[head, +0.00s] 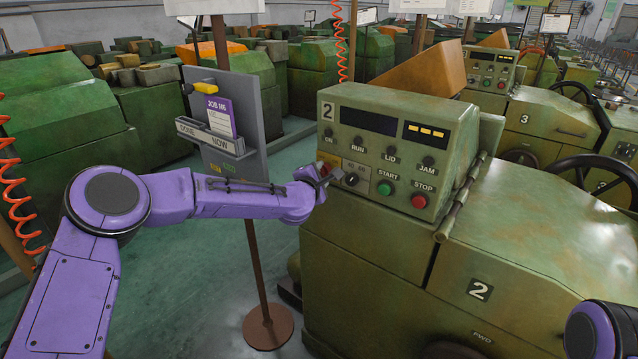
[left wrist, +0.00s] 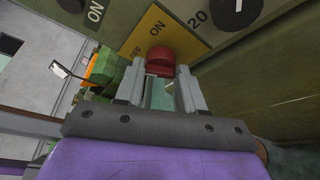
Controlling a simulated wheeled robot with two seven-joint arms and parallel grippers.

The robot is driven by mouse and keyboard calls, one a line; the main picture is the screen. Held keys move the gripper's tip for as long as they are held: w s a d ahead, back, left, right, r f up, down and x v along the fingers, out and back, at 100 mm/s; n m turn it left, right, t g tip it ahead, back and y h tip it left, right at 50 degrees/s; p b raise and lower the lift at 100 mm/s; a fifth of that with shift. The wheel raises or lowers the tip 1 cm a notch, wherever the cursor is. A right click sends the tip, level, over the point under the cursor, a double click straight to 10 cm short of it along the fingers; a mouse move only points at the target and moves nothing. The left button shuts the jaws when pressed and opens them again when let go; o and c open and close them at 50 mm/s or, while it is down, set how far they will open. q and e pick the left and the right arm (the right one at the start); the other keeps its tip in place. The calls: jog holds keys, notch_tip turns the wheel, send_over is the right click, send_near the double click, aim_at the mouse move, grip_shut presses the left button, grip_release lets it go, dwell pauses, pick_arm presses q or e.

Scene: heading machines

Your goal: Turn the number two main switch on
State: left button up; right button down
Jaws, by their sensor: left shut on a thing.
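The number two machine's green control panel (head: 390,150) carries a "2" plate at its top left. Its main switch is a red knob (left wrist: 160,60) on a yellow plate (left wrist: 183,32) marked OFF and ON, at the panel's lower left. My left gripper (head: 322,177) is at this switch. In the left wrist view its two fingers (left wrist: 161,88) are shut on the red knob, one on each side. The fingers partly hide the knob, and I cannot tell which mark it points to. My right gripper is out of view.
A black knob (head: 351,179), a green START button (head: 384,188) and a red STOP button (head: 419,201) sit right of the switch. The ON, RUN, LID and JAM lamps look dark. A job board (head: 232,125) on a post stands close behind my left forearm.

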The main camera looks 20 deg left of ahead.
pick_arm(q)
jog(key=shift+f+m+t+h+b, duration=0.25)
jog(key=shift+m+t+b, duration=0.6)
jog(key=shift+m+b, duration=1.8)
jog(key=shift+f+m+t+h+b, duration=0.25)
jog(key=shift+m+t+b, duration=0.65)
jog(key=shift+m+b, duration=1.75)
jog(key=shift+f+m+t+h+b, duration=0.25)
jog(key=shift+m+t+b, duration=0.6)
jog(key=shift+m+b, duration=1.8)
jog(key=shift+n+b, duration=0.55)
jog(key=shift+b, duration=0.1)
jog(key=o, duration=1)
jog(key=shift+a, duration=0.1)
jog(key=shift+o, duration=0.2)
jog(key=b+v, duration=0.2)
jog(key=v, duration=0.8)
jog(key=shift+s, duration=0.25)
